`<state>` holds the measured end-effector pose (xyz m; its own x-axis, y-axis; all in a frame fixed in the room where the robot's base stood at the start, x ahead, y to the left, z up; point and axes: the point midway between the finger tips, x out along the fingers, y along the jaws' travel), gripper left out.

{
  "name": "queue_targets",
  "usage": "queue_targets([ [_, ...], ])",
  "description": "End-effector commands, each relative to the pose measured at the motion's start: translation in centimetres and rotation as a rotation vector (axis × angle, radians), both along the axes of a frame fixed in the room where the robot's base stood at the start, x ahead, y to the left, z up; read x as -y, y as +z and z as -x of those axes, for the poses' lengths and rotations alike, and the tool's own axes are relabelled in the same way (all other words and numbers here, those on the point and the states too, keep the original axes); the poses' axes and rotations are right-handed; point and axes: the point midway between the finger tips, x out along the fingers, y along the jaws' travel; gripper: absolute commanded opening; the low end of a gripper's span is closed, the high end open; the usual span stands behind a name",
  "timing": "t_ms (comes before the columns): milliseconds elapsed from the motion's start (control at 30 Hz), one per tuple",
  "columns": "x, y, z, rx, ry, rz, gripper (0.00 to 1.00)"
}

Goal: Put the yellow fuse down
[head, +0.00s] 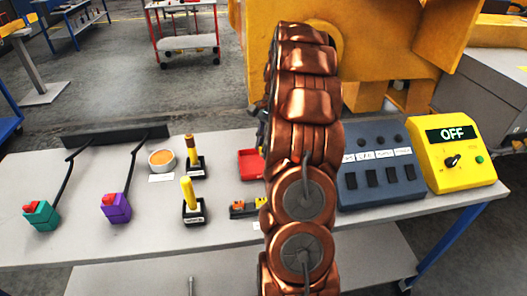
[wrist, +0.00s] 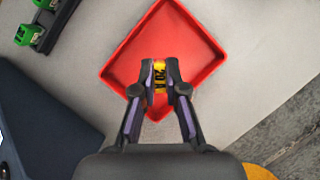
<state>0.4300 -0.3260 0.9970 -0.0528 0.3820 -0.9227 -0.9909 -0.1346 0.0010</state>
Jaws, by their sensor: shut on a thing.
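The yellow fuse (wrist: 159,76), with dark markings on it, is between my fingertips in the wrist view. My gripper (wrist: 159,82) is shut on it and is over the red tray (wrist: 128,62). Whether the fuse touches the tray floor or hangs above it, I cannot tell. In the head view only the left part of the red tray (head: 249,164) shows. My copper-coloured arm hides the rest, and hides my gripper and the fuse there.
A dark holder (head: 246,210) with small coloured parts is in front of the tray. A blue-grey switch panel (head: 378,178) and a yellow OFF box (head: 455,158) stand right. Yellow-handled items (head: 188,194), an orange-filled bowl (head: 162,161), purple (head: 116,208) and teal (head: 41,216) blocks stand left.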

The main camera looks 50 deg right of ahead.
Motion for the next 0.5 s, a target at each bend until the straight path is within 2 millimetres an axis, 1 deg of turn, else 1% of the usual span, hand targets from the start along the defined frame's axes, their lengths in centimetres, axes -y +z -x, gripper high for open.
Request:
queue_targets([
  [167, 0.0, -1.3, 0.0, 0.001, -0.001, 0.001, 0.0],
  [300, 0.0, -3.1, 0.0, 0.001, 0.0, 0.001, 0.0],
  [400, 0.0, -4.1, 0.0, 0.0, 0.0, 0.0, 0.0],
  [500, 0.0, -4.3, 0.0, 0.001, 0.0, 0.002, 0.0],
])
